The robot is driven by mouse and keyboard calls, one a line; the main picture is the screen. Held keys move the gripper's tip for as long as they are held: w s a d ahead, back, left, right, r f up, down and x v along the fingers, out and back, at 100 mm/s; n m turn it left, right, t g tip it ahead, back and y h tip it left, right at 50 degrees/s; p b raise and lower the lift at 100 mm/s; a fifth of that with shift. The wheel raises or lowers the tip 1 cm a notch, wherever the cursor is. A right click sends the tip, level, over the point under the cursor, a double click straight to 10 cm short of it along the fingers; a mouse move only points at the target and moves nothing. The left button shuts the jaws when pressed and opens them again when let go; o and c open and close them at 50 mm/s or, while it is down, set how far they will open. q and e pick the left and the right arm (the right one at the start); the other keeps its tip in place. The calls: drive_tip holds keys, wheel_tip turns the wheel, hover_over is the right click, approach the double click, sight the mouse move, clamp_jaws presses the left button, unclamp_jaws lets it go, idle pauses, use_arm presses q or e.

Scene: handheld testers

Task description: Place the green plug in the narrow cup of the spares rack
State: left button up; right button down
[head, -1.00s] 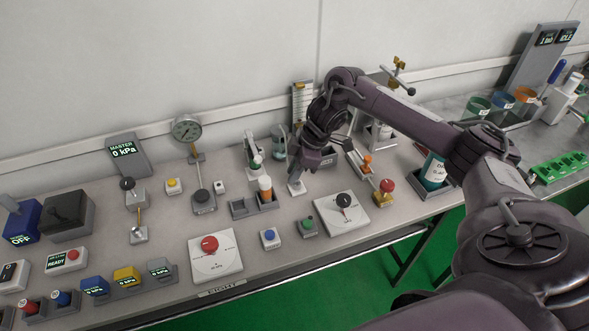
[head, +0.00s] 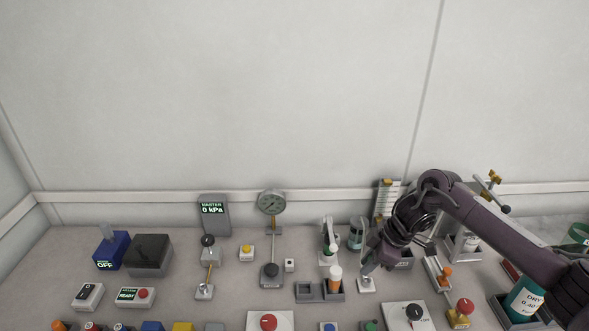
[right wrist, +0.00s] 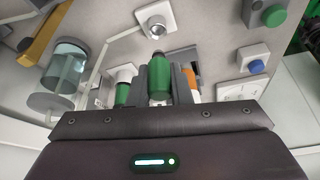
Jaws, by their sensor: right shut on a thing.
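My right gripper (head: 370,270) reaches over the middle-right of the bench, just above a small white plate (head: 366,286). In the right wrist view its fingers (right wrist: 158,88) are shut on the green plug (right wrist: 157,70), a green cylinder with a dark end. The plug points at the plate's round metal socket (right wrist: 157,32); I cannot tell if they touch. In the head view the gripper hides the plug. A grey two-part holder (head: 306,293) stands left of the gripper with a white-and-orange bottle; I cannot tell whether it is the spares rack. My left gripper is out of view.
A glass beaker (head: 356,234) and a ruled upright (head: 388,195) stand behind. A dial box (head: 414,314) is in front, and a gauge (head: 272,202) stands further left.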

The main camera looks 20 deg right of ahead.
drive_tip(key=a+r+m, duration=0.1)
drive_tip(key=a+r, duration=0.1)
drive_tip(key=a+r+m+t, duration=0.1)
drive_tip(key=a+r, duration=0.1)
drive_tip(key=a, duration=0.1)
drive_tip(key=a+r+m+h, duration=0.1)
drive_tip(key=a+r+m, duration=0.1)
drive_tip(key=a, duration=0.1)
drive_tip(key=shift+s+a+r+t, duration=0.1)
drive_tip(key=shift+s+r+t, duration=0.2)
drive_tip(key=s+a+r+m+t+h, duration=0.1)
drive_tip(key=s+a+r+m+h, duration=0.1)
drive_tip(key=s+a+r+m, duration=0.3)
drive_tip(key=shift+s+m+h, duration=0.4)
drive_tip(key=shift+s+m, duration=0.1)
drive_tip(key=shift+m, duration=1.1)
